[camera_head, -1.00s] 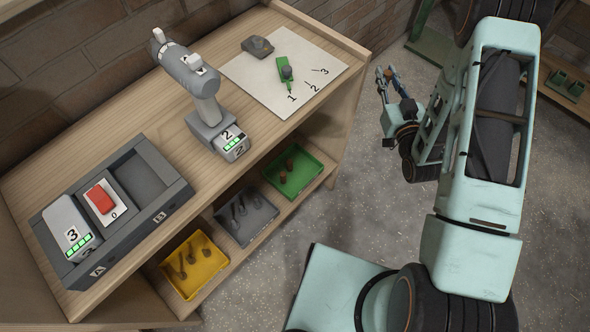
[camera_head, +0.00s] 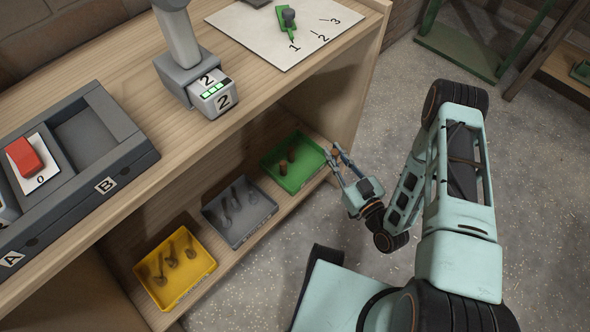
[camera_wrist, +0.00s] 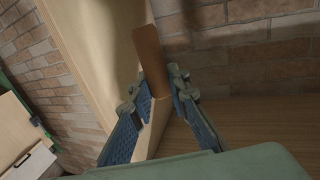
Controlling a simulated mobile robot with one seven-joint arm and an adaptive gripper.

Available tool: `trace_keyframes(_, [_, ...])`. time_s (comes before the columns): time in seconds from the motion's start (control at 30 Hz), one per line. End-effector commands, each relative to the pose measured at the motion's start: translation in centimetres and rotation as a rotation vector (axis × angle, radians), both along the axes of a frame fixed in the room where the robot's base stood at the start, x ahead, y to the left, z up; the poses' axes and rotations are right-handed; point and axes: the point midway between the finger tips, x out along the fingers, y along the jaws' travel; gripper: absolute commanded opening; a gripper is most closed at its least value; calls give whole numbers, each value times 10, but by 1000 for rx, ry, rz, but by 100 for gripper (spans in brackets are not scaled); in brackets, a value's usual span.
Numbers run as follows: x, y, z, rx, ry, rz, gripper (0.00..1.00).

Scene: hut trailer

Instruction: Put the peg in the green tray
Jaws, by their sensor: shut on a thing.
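My gripper (camera_head: 343,163) is at the right end of the lower shelf, just right of the green tray. It is shut on a brown peg (camera_wrist: 150,58), which stands up between the fingertips in the wrist view. In the head view only a small brown bit of the held peg (camera_head: 335,152) shows.
A grey tray (camera_head: 262,215) and a yellow tray (camera_head: 205,265), both holding small parts, sit along the same shelf. The wooden bench top (camera_head: 260,75) overhangs the trays.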

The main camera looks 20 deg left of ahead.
Motion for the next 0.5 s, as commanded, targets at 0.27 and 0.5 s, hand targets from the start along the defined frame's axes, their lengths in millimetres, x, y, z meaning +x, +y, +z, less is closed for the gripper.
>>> trace_keyframes(0.27, [1, 15, -24, 0, -5, 17, 2])
trace_keyframes(0.5, [44, 55, -51, 2, -6, 17, 2])
